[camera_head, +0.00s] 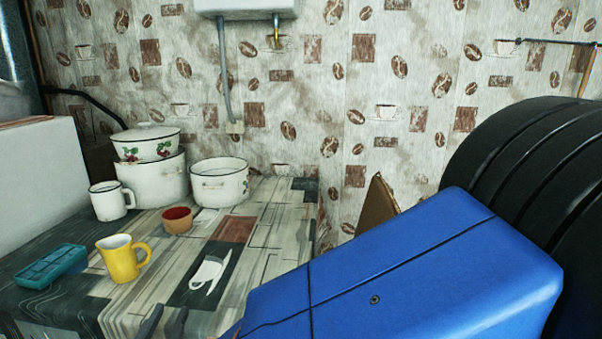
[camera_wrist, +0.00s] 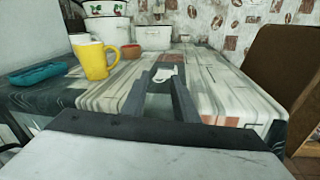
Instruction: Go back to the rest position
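My gripper (camera_head: 165,320) shows at the bottom edge of the head view, over the front part of the table (camera_head: 262,232). In the wrist view its two dark fingers (camera_wrist: 162,84) stand apart with nothing held between them. Past the fingertips is the table's patterned top with a printed white cup. A yellow mug (camera_head: 120,259) stands upright to the left of my gripper, clear of the fingers; it also shows in the wrist view (camera_wrist: 92,60).
A teal tray (camera_head: 50,266) lies at the left. A brown bowl (camera_head: 177,220), white mug (camera_head: 109,201), white pot (camera_head: 220,184) and a larger pot (camera_head: 152,180) with a smaller one (camera_head: 147,142) on top stand farther back. A brown chair back (camera_wrist: 284,60) is right of the table.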

